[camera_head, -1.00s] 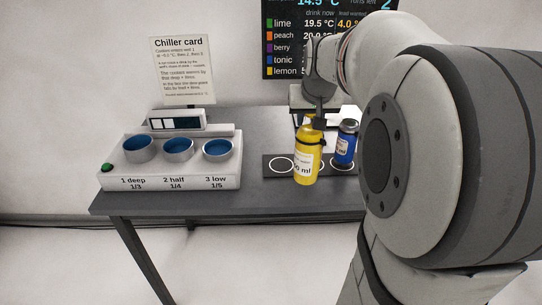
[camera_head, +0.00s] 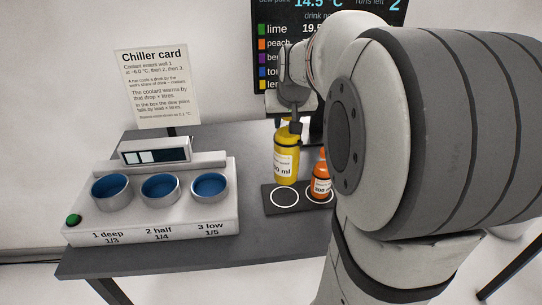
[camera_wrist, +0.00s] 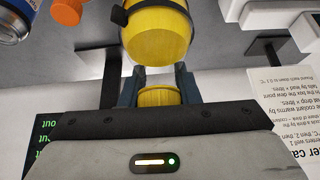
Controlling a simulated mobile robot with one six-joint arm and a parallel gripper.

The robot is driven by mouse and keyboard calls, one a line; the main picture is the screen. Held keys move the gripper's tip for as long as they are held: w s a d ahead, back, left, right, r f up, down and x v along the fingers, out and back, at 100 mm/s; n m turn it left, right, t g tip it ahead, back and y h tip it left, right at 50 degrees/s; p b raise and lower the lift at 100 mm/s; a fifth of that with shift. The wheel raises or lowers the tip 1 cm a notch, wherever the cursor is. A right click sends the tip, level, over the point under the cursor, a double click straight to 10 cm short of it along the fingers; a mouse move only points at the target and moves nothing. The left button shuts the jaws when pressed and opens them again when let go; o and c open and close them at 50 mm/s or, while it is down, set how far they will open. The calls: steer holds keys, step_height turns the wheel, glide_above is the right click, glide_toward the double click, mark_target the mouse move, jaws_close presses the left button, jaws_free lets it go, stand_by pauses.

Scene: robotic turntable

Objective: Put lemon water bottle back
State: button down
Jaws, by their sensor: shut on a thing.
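The yellow lemon bottle (camera_head: 286,163) is upright in my gripper (camera_head: 291,127), which is shut on its top end. The bottle also fills the top middle of the wrist view (camera_wrist: 157,35), with its yellow cap (camera_wrist: 160,97) between the fingers (camera_wrist: 160,84). In the head view its base shows just above and behind the empty left white ring of the dark bottle mat (camera_head: 268,196). I cannot tell how high it hangs.
An orange bottle (camera_head: 321,180) stands on the ring to the right, close to the lemon bottle. The chiller box (camera_head: 150,218) with three blue wells is at left. The Chiller card (camera_head: 158,88) and dark screen (camera_head: 277,102) stand behind.

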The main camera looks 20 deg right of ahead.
steer(key=shift+f, duration=3.7)
steer(key=c, duration=1.1)
jaws_free()
steer(key=v, duration=1.2)
steer(key=s+a+f+n+g, duration=0.1)
steer(key=s+a+f, duration=0.3)
steer(key=s, duration=0.1)
steer(key=s+a+f+n+g+y, duration=0.1)
steer(key=s+a+f, duration=0.2)
steer(key=s+a, duration=0.1)
steer(key=s+a+f+n+g, duration=0.1)
steer(key=s+a+f, duration=0.3)
steer(key=s+a, duration=0.1)
steer(key=shift+s+a+f+y, duration=0.1)
steer(key=shift+s+f+y, duration=0.3)
steer(key=shift+s, duration=0.05)
